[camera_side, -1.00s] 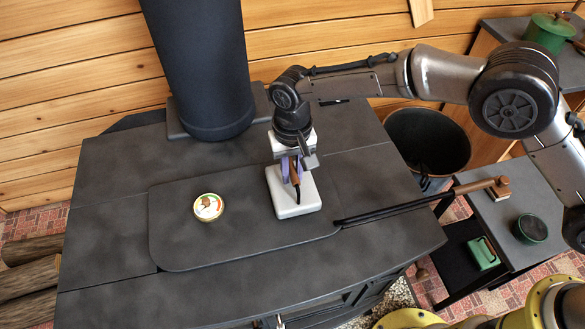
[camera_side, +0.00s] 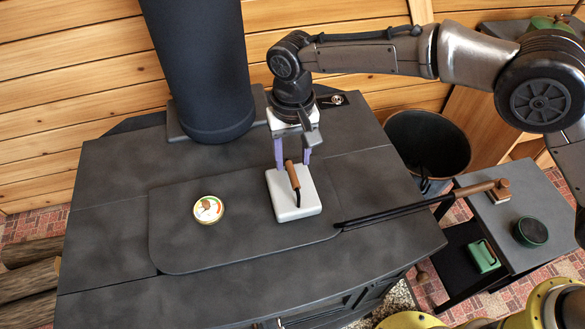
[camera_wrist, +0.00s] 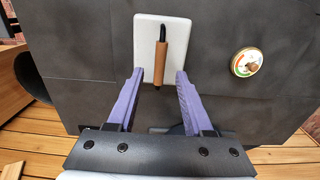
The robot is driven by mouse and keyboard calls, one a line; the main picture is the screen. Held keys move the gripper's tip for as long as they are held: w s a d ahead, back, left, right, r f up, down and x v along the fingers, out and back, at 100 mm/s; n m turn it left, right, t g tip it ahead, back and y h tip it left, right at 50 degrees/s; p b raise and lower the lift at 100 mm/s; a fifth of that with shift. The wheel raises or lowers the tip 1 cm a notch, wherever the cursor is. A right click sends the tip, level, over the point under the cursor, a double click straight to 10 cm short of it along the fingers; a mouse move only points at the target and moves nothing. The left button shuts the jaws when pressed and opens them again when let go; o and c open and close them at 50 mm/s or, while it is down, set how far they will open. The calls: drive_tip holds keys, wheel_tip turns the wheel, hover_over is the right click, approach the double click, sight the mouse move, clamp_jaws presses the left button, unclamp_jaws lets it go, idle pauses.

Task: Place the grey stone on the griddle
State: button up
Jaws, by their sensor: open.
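The stone is a pale grey, almost white slab (camera_side: 300,207) with a brown wooden handle (camera_side: 292,174) on a dark bracket. It lies flat on the right part of the griddle (camera_side: 245,235), the dark rounded panel in the stove top. My gripper (camera_side: 293,164) has two purple fingers and is open and empty. It hangs just above and behind the handle, apart from the slab. In the wrist view the slab (camera_wrist: 175,30) and handle (camera_wrist: 160,62) show ahead, between and beyond the open fingers (camera_wrist: 157,78).
A round dial thermometer (camera_side: 208,209) sits on the griddle to the left. A black poker (camera_side: 385,216) with a wooden handle crosses the stove's right edge. A thick black stovepipe (camera_side: 205,65) stands behind at left. A dark bucket (camera_side: 428,145) stands at right.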

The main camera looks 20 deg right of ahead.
wheel_tip(320, 180, up, 6)
drive_tip(key=shift+f, duration=0.1)
drive_tip(key=s+d+r+t, duration=0.1)
drive_tip(key=s+d+r, duration=0.2)
drive_tip(key=d+r, duration=0.35)
drive_tip(key=s+d+r+t+y, duration=0.15)
drive_tip(key=d+r, duration=0.25)
drive_tip(key=d, duration=0.6)
drive_tip(key=s+d+r+h, duration=0.1)
drive_tip(key=s+d+r, duration=0.3)
drive_tip(key=d, duration=0.5)
drive_tip(key=s+d+f+t, duration=0.1)
drive_tip(key=s+d+f, duration=0.1)
drive_tip(key=s+d, duration=0.4)
drive_tip(key=s+d+f+t, duration=0.2)
drive_tip(key=s+d, duration=0.5)
drive_tip(key=s, duration=0.5)
drive_tip(key=shift+s+f, duration=0.2)
drive_tip(key=shift+s, duration=0.1)
